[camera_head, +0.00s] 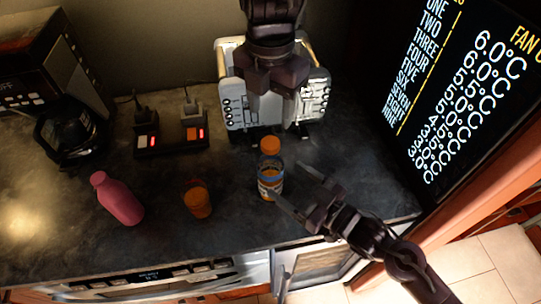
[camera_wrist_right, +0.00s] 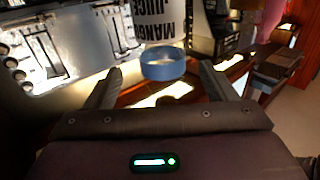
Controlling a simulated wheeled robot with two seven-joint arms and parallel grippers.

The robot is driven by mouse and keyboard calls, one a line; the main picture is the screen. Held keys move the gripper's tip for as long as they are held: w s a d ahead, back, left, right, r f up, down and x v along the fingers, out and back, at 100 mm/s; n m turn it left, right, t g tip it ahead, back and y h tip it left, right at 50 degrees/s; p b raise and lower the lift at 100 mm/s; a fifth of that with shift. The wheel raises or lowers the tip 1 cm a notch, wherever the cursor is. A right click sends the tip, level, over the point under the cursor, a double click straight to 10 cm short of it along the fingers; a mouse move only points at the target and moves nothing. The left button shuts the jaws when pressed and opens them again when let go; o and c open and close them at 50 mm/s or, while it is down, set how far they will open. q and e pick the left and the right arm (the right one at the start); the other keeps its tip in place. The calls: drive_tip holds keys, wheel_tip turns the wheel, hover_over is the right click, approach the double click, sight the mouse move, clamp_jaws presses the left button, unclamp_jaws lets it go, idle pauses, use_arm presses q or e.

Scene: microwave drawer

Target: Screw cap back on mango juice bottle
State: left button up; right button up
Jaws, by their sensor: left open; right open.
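The mango juice bottle (camera_head: 269,184) stands on the dark counter, a clear bottle with a printed label and a blue ring at its upper part. An orange round piece (camera_head: 270,144) shows just beyond the ring; I cannot tell whether it is seated on the bottle. My right gripper (camera_head: 290,187) is open, its fingers pointing at the bottle from the right. In the right wrist view, the white label (camera_wrist_right: 152,18) reads upside down, and the blue ring (camera_wrist_right: 163,68) appears between the open fingers (camera_wrist_right: 160,82). My left gripper (camera_head: 268,88) hangs open above, behind the bottle.
A grey-white case (camera_head: 240,110) stands behind, partly hidden by my left gripper.

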sight(267, 166)
use_arm(q)
drive_tip(key=shift+s+r, duration=0.15)
drive_tip(key=shift+s, duration=0.2)
use_arm(e)
drive_tip(key=shift+s+r, duration=0.15)
drive_tip(key=shift+s, duration=0.1)
use_arm(q)
drive_tip(key=shift+w, duration=0.15)
use_arm(e)
drive_tip(key=shift+x, duration=3.95)
drive_tip(key=shift+d, duration=0.1)
